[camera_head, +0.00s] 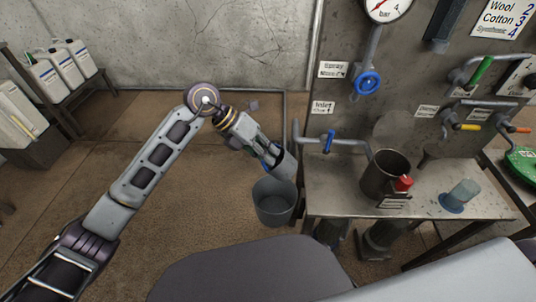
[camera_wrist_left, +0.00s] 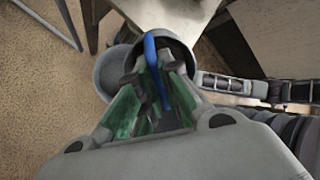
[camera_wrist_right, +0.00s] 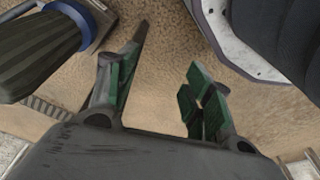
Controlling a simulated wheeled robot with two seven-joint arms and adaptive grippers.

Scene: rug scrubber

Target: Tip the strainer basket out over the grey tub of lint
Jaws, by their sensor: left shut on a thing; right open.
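My left gripper (camera_head: 266,152) is shut on the blue handle (camera_wrist_left: 154,65) of the strainer basket (camera_head: 284,168), a grey cylinder. The basket hangs tilted just above the back right of the grey tub (camera_head: 273,210), which stands on the floor left of the metal bench. In the left wrist view the basket (camera_wrist_left: 184,48) partly covers the tub (camera_wrist_left: 107,75). I cannot see what lies inside the basket or the tub. My right gripper (camera_wrist_right: 165,80) is open and empty over brown floor in the right wrist view. It is not in the head view.
A pipe with a blue valve (camera_head: 328,141) juts out near the basket. White jugs (camera_head: 66,66) stand at far left. Floor at left is clear.

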